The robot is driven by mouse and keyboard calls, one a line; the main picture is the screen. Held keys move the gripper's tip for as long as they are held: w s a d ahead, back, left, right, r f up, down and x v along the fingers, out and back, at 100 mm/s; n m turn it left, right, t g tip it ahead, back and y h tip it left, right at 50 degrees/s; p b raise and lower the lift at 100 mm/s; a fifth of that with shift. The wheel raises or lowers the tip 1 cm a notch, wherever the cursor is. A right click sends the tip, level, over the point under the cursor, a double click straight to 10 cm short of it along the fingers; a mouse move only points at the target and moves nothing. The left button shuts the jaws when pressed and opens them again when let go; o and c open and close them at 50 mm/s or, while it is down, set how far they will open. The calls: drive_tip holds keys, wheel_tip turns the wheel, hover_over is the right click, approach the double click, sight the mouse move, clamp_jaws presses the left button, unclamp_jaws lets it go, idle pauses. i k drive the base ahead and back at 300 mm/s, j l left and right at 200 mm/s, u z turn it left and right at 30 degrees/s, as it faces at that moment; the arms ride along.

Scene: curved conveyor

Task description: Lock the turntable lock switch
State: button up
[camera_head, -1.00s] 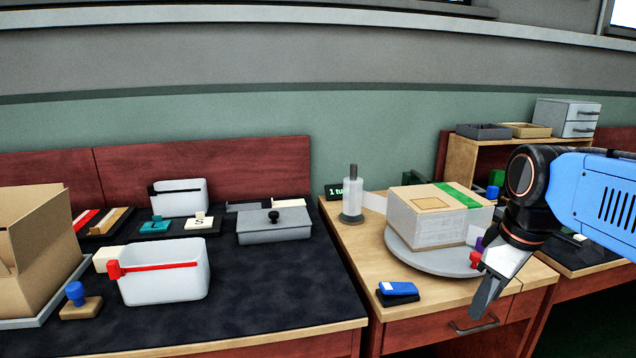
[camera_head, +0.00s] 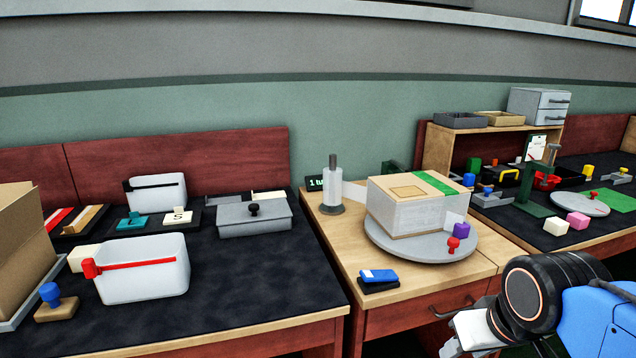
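The round grey turntable (camera_head: 400,250) sits on the wooden table and bears a cardboard box (camera_head: 405,215) with a green strip. A small red knob-shaped piece (camera_head: 453,244) stands at its front right rim. A blue-topped piece with a black base (camera_head: 378,276) lies on the table in front of the turntable. I cannot tell which of these is the lock switch, or its state. My gripper (camera_head: 455,346) is low at the bottom edge, in front of the wooden table and apart from both pieces. Its fingertips are not clearly visible.
A paper roll on a stand (camera_head: 332,190) is left of the box. A white bin (camera_head: 155,270) stands on the dark left table. The wooden table's front left area is mostly clear.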

sight(384, 276)
drive_tip(key=j+z, duration=0.1)
drive_tip(key=j, duration=0.45)
drive_tip(key=j+z, duration=0.15)
drive_tip(key=j, duration=0.35)
drive_tip(key=k+j+z, duration=0.1)
drive_tip(key=j, duration=0.45)
drive_tip(key=j+z, duration=0.15)
drive_tip(key=j, duration=0.35)
drive_tip(key=k+j+z, duration=0.1)
drive_tip(key=j, duration=0.45)
